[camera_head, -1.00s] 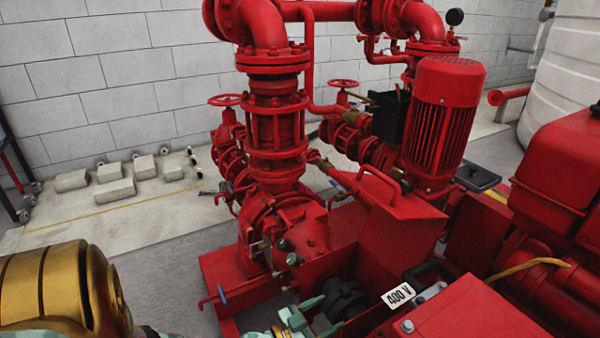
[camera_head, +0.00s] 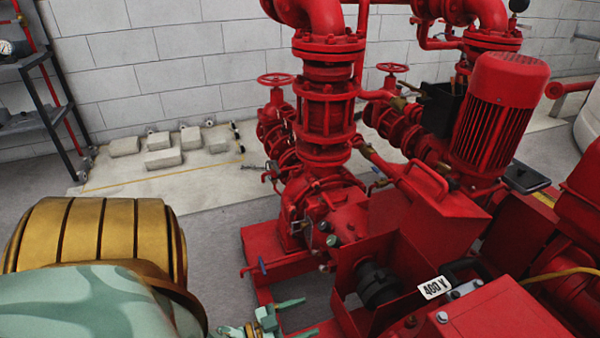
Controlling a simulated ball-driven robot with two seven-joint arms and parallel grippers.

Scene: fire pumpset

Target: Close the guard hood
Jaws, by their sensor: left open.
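The red guard hood (camera_head: 432,222) stands swung up and open behind the coupling, with a bar handle (camera_head: 428,180) along its top. Below and in front of it the dark coupling (camera_head: 378,285) is exposed between red guard walls. My left gripper (camera_head: 300,318) is at the bottom edge of the view, with its pale green fingers apart and nothing between them. It is left of the coupling and nearer to me than the hood, not touching the hood. My right gripper is not in view.
A red box with a 400 V label (camera_head: 434,287) sits right of the coupling. The red pump and pipes (camera_head: 327,110) rise behind, with a red motor (camera_head: 502,105) at the right. A dark shelf (camera_head: 35,90) stands far left.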

